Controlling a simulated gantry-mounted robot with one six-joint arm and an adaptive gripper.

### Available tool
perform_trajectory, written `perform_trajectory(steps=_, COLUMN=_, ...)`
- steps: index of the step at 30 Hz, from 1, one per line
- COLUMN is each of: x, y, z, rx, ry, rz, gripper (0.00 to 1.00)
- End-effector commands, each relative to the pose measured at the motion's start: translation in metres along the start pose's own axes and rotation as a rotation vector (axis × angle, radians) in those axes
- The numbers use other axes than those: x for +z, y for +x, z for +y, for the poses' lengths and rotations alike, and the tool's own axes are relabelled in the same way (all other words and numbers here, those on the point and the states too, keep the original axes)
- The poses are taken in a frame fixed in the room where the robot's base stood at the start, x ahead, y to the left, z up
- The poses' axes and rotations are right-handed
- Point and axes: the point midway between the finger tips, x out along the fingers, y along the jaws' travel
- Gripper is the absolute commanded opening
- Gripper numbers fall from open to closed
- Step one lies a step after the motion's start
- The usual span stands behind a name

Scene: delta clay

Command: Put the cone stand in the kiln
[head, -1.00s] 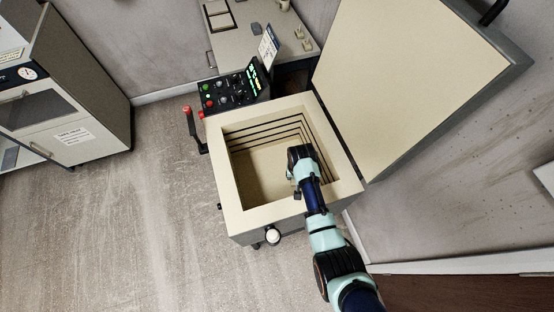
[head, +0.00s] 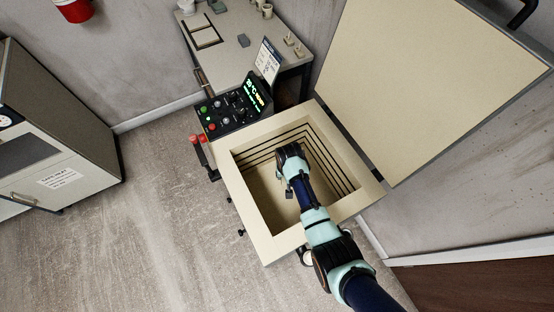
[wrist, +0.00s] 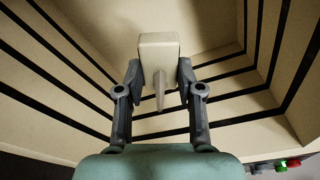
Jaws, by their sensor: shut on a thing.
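The kiln (head: 278,248) stands open, with its lid raised at the right in the head view. My arm reaches over its front rim, and my gripper (head: 287,192) is inside the opening. In the wrist view my gripper (wrist: 159,85) is shut on the cone stand (wrist: 159,52), a pale block with a thin pointed piece. The fingers press it from both sides. Behind it are the kiln's cream inner walls with dark grooves. In the head view the stand is mostly hidden by my wrist. I cannot tell whether it touches the kiln floor.
The raised lid (head: 432,80) blocks the right side. A control panel (head: 236,106) sits at the kiln's far left, with a red-tipped lever (head: 200,142) beside it. A worktable (head: 226,48) with small pieces stands behind. A grey cabinet (head: 62,120) is at left; the floor between is clear.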

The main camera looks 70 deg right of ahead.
Motion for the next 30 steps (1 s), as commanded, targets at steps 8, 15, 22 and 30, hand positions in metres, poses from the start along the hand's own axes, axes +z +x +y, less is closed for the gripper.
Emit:
perform_trajectory(steps=8, x=0.004, y=0.021, z=0.0, rx=0.001, ry=0.0, rz=-0.003, gripper=0.01)
perform_trajectory(steps=15, x=0.016, y=0.1, z=0.0, rx=0.001, ry=0.0, rz=-0.004, gripper=0.01)
perform_trajectory(steps=22, x=0.023, y=0.153, z=0.0, rx=0.0, ry=0.0, rz=-0.001, gripper=0.01)
perform_trajectory(steps=30, x=0.026, y=0.169, z=0.0, rx=0.0, ry=0.0, rz=-0.001, gripper=0.01)
